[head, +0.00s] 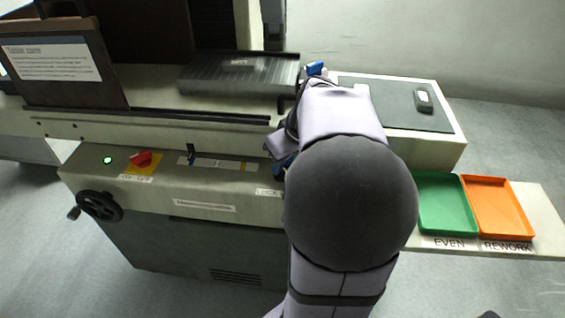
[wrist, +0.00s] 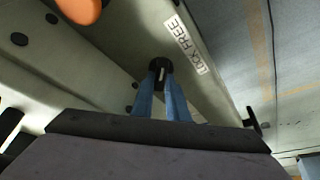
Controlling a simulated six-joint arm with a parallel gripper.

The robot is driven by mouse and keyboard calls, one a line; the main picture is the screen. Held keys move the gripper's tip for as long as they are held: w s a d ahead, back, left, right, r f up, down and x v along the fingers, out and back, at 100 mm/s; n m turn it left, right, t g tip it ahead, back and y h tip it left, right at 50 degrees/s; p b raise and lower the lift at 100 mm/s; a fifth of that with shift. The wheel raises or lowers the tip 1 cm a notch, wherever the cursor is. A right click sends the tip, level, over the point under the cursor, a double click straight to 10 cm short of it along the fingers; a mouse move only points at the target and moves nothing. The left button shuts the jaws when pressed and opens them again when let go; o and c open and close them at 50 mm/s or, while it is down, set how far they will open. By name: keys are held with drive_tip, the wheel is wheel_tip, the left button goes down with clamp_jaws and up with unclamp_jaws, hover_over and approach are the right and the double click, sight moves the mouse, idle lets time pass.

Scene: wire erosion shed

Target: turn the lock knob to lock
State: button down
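The lock knob (wrist: 161,66) is a small round black knob with a white pointer mark, on the pale machine front in the wrist view. A white label (wrist: 188,44) reading LOCK FREE is beside it. The mark runs roughly up and down in that picture. The two blue fingers of my gripper (wrist: 161,80) reach to the knob, one on each side of the mark. The gap between them is narrow, and I cannot tell whether they press on it. In the head view my arm hides the knob, and the label (head: 268,192) shows only in part.
A red knob (head: 141,159) on a yellow plate, a green lamp (head: 108,160) and a black handwheel (head: 100,207) are to the left. A green tray (head: 446,232) and an orange tray (head: 527,232) are on the right shelf. A gauge (head: 424,98) lies on a dark mat (head: 395,112).

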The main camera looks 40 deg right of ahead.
drive_tip(key=shift+r+m+p, duration=0.1)
drive_tip(key=shift+m+p, duration=0.2)
drive_tip(key=m+h+p, duration=0.1)
drive_tip(key=m+p, duration=0.1)
drive_tip(key=shift+a+r+m, duration=0.1)
drive_tip(key=shift+m, duration=0.2)
drive_tip(key=m+p, duration=0.1)
drive_tip(key=m, duration=0.1)
drive_tip(key=m+h+p, duration=0.1)
drive_tip(key=m, duration=0.1)
drive_tip(key=shift+g+h, duration=0.3)
drive_tip(key=shift+g, duration=0.1)
drive_tip(key=m, duration=0.1)
drive_tip(key=m+g+h+b, duration=0.1)
drive_tip(key=m, duration=0.1)
drive_tip(key=m+b, duration=0.1)
drive_tip(key=m, duration=0.1)
drive_tip(key=shift+w+f, duration=0.15)
drive_tip(key=shift+f, duration=0.15)
drive_tip(key=m+g+b, duration=0.1)
drive_tip(key=m, duration=0.2)
drive_tip(key=m+g+b, duration=0.1)
drive_tip(key=m, duration=0.1)
drive_tip(key=shift+r+m+g+h, duration=0.15)
drive_tip(key=shift+m+g+h, duration=0.15)
drive_tip(key=shift+m+h, duration=0.1)
drive_tip(key=c, duration=1.7)
unclamp_jaws()
drive_tip(key=shift+a, duration=0.1)
